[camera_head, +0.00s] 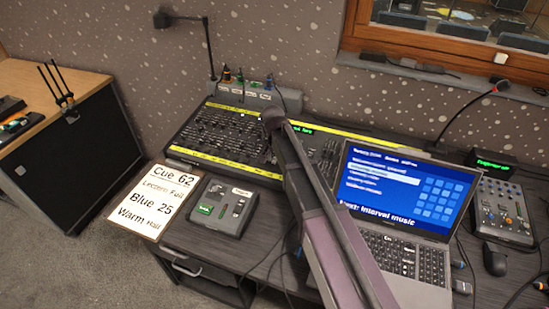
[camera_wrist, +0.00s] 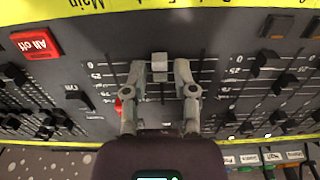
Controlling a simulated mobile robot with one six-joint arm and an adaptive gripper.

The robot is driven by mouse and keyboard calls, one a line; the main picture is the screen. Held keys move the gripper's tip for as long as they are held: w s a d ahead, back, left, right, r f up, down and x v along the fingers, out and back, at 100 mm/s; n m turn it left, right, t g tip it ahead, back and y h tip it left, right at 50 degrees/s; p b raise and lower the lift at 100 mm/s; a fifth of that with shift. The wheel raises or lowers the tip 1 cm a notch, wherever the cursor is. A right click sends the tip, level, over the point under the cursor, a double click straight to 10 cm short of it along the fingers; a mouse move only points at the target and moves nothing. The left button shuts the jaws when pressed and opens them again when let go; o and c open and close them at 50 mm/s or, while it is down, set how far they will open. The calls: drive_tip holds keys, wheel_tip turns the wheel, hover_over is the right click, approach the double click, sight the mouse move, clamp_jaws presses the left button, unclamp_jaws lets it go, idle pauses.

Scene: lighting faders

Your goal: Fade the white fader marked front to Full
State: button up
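The lighting console (camera_head: 190,146) is a dark desk with rows of faders and yellow strips, left of the laptop in the head view. My gripper (camera_head: 270,116) is over its right part and hides the faders beneath. In the wrist view a pale grey-white fader cap (camera_wrist: 159,64) sits near the top of its slot, close to the yellow strip. My gripper (camera_wrist: 160,72) is open, with one finger on each side of this cap and a small gap showing at both sides. A printed "front" label cannot be read in either view.
In the wrist view, a red All off button (camera_wrist: 36,44), a dark fader (camera_wrist: 77,96) and a red cap (camera_wrist: 119,107) are left of my gripper. More dark faders (camera_wrist: 265,64) are right. A laptop (camera_head: 400,200) stands right of my arm; a desk lamp (camera_head: 163,20) rises behind.

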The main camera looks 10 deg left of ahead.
clamp_jaws()
drive_tip(key=shift+w, duration=0.25)
drive_tip(key=shift+w+d+r+p, duration=0.1)
drive_tip(key=shift+w+d, duration=0.05)
drive_tip(key=shift+w, duration=0.75)
drive_tip(key=shift+w+d+r+p, duration=0.1)
drive_tip(key=shift+w, duration=0.85)
drive_tip(key=shift+w+d+r+p, duration=0.1)
drive_tip(key=shift+w+d, duration=0.05)
drive_tip(key=shift+w, duration=0.75)
unclamp_jaws()
drive_tip(key=shift+r, duration=0.1)
